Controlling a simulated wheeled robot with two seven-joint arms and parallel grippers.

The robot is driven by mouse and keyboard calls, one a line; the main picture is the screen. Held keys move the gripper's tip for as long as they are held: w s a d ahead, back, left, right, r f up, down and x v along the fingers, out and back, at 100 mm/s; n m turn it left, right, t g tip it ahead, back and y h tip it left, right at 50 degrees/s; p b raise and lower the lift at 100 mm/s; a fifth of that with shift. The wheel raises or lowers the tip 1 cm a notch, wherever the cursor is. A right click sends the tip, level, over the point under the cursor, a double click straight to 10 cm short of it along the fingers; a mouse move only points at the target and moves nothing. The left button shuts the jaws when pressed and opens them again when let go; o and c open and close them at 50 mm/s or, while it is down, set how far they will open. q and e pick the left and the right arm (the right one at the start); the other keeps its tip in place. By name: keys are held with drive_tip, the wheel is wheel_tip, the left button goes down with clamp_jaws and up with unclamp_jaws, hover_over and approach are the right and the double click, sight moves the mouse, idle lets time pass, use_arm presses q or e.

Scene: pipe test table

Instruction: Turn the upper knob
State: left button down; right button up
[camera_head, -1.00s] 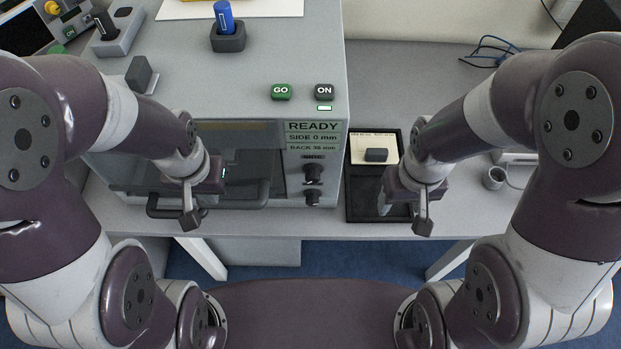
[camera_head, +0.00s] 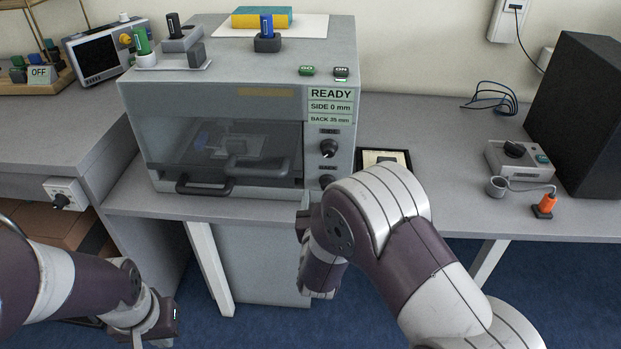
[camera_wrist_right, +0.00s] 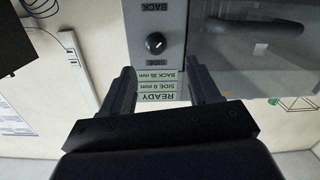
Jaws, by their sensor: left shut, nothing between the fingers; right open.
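The upper knob (camera_head: 328,148) is a round black knob on the right front panel of the grey machine (camera_head: 220,95), under the READY display. In the right wrist view, which is upside down, the upper knob (camera_wrist_right: 156,43) shows a white pointer mark beside the SIDE label. My right gripper (camera_wrist_right: 161,88) is open and empty, its two fingers facing the panel, apart from the knob. In the head view my right arm hides most of that gripper. The lower knob (camera_head: 327,181) sits just above my right arm. My left gripper (camera_head: 160,322) is shut and empty, low at the left.
A door handle (camera_head: 205,188) juts from the machine front. A black-rimmed tray (camera_head: 384,153) lies right of the machine. A control box (camera_head: 520,158), an orange plug (camera_head: 544,206) and a black box (camera_head: 580,110) stand further right. The bench between is mostly clear.

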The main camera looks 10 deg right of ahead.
sight(328, 154)
drive_tip(key=shift+t+h, duration=0.3)
drive_tip(key=shift+t, duration=0.1)
drive_tip(key=x, duration=0.9)
drive_tip(key=r+x, duration=0.1)
drive_tip(key=x, duration=0.3)
drive_tip(key=shift+w+d, duration=0.3)
drive_tip(key=shift+d, duration=0.1)
drive_tip(key=c, duration=1)
